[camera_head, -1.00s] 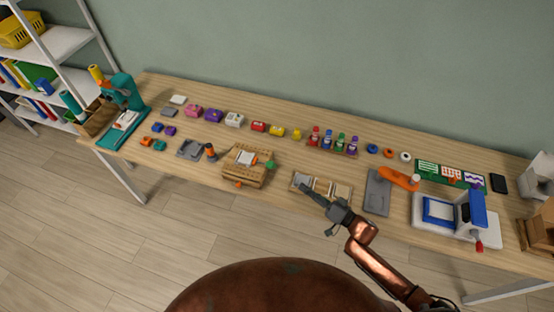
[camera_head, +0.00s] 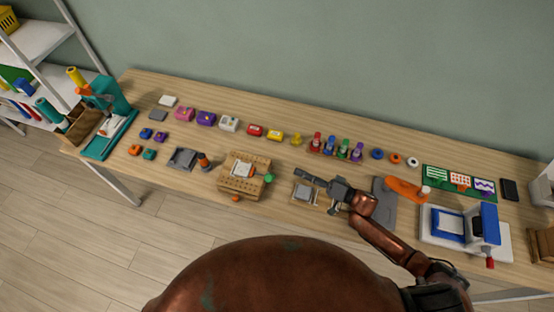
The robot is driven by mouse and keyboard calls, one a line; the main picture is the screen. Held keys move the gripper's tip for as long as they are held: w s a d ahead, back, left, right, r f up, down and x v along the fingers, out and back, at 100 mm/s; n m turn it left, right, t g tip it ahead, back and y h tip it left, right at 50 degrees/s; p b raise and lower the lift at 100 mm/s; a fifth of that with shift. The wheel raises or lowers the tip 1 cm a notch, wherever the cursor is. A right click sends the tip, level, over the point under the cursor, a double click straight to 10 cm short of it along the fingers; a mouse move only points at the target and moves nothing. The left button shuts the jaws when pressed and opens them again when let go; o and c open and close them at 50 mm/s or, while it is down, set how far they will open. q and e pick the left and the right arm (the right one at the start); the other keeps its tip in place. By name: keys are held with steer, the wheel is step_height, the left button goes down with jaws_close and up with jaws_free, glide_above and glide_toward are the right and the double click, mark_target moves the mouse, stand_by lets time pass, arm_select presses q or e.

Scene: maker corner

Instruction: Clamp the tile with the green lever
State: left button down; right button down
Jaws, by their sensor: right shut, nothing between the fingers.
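A wooden fixture (camera_head: 258,188) stands near the front edge of the table, left of my right gripper. A pale tile (camera_head: 243,169) lies on top of it. A green lever knob (camera_head: 268,178) sticks out at the fixture's right side, and an orange knob (camera_head: 236,198) at its front. My right gripper (camera_head: 298,172) is shut and empty. Its fingertips point left, right of the green knob and apart from it in the picture; its height above the table is hard to tell. My left gripper is not in view.
A wooden tray holding a grey tile (camera_head: 305,192) sits just below my right gripper, partly hidden by it. A bottle rack (camera_head: 335,152) stands behind. An orange-handled tool on a grey plate (camera_head: 405,187) and a blue-and-white press (camera_head: 484,225) are to the right.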

mark_target(271, 177)
steer(key=shift+r, duration=0.1)
stand_by(0.3)
steer(key=w+a+f, duration=0.1)
steer(key=a, duration=0.8)
steer(key=shift+w+p, duration=0.35)
steer(key=shift+w, duration=0.05)
steer(key=shift+f, duration=0.1)
